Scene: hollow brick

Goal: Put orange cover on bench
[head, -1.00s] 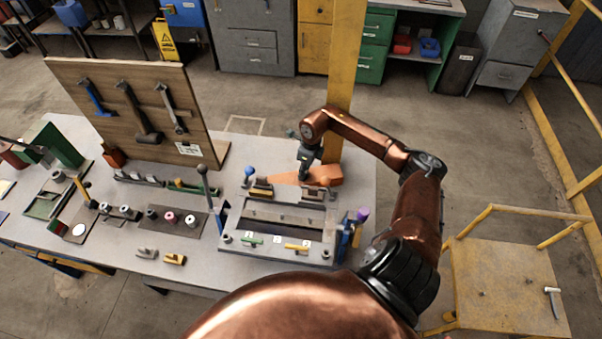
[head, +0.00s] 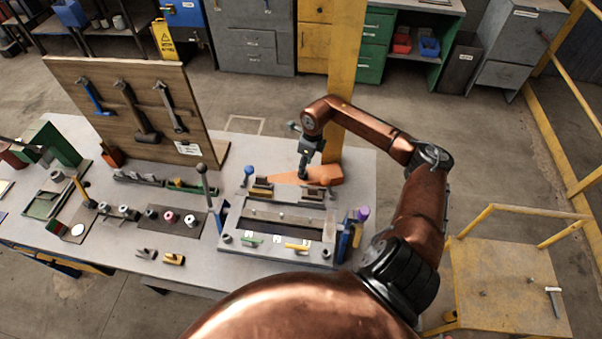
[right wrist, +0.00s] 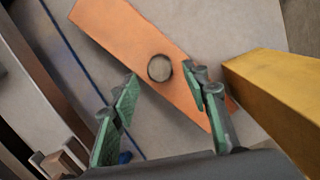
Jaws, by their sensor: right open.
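The orange cover (head: 322,176) lies flat on the bench (head: 357,192), at its back right behind the grey fixture. In the right wrist view the cover (right wrist: 135,45) is a long flat plate with a round dark-rimmed feature (right wrist: 160,68) near its middle. My right gripper (head: 303,177) is over the cover, pointing down. In the right wrist view the right gripper (right wrist: 167,92) is open, its green-padded fingers apart on both sides of the cover's near part. Nothing shows between the pads but the cover below. My left gripper is not in view.
The yellow post (head: 343,80) stands close behind the cover; it also shows in the right wrist view (right wrist: 275,95). The grey fixture (head: 232,222) with handles is in front. A wooden tool board (head: 110,130) stands at the left. Bare bench shows right of the cover.

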